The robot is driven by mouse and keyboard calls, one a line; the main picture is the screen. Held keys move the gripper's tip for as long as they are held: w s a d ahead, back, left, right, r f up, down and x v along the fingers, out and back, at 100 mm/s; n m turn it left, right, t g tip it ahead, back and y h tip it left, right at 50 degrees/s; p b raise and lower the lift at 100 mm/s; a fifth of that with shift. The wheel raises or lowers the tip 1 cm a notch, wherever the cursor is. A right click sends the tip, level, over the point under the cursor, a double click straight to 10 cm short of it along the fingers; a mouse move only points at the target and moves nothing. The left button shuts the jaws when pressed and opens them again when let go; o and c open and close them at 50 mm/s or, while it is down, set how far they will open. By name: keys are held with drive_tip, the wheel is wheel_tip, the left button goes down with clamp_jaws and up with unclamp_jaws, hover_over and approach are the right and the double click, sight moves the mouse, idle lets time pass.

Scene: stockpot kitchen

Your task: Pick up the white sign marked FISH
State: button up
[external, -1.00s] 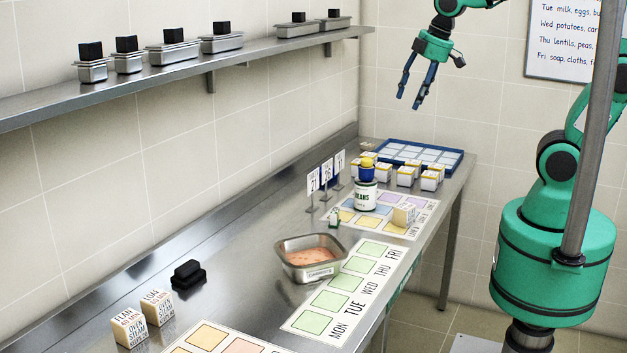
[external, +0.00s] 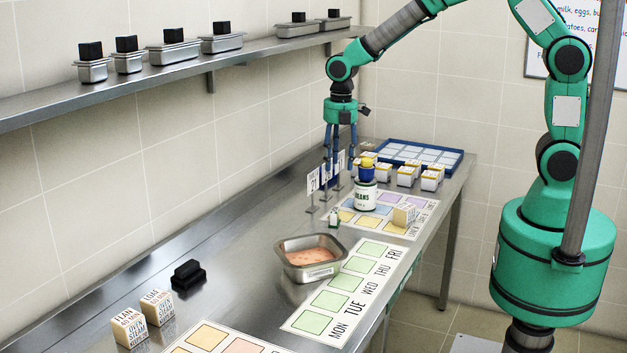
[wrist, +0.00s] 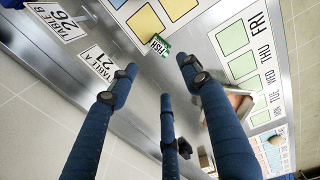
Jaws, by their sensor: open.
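The small white sign marked FISH (wrist: 156,42), with a green part beside the lettering, shows in the wrist view near the top middle, at the edge of a mat with coloured squares. In the external view it is a small white and green piece (external: 334,217) behind the metal pan. My gripper (wrist: 158,76) has three blue fingers spread apart with nothing between them. In the external view my gripper (external: 339,180) points down over the bench by the number signs, above and behind the FISH sign. The fingers partly hide those number signs.
White number signs (external: 313,182) on stands are close to my fingers; TABLE A 21 (wrist: 99,63) lies left of them in the wrist view. A BEANS can (external: 366,197) with blue and yellow items on top stands close right. A pan of pink food (external: 311,262) is in front.

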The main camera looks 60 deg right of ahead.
sight(333, 209)
drive_tip(key=f, duration=0.1)
drive_tip(key=w+f+n, duration=0.1)
drive_tip(key=f, duration=0.1)
drive_tip(key=shift+w+a+f, duration=0.25)
drive_tip(key=shift+a, duration=0.1)
drive_tip(key=shift+f+b, duration=0.65)
drive_tip(key=shift+f, duration=3.65)
drive_tip(key=shift+s+d+f+b, duration=0.1)
drive_tip(key=shift+f+b, duration=0.2)
drive_tip(key=shift+f, duration=1.05)
drive_tip(key=shift+d+f+b, duration=0.1)
drive_tip(key=shift+f+b, duration=0.2)
drive_tip(key=shift+f, duration=1)
drive_tip(key=c, duration=1.2)
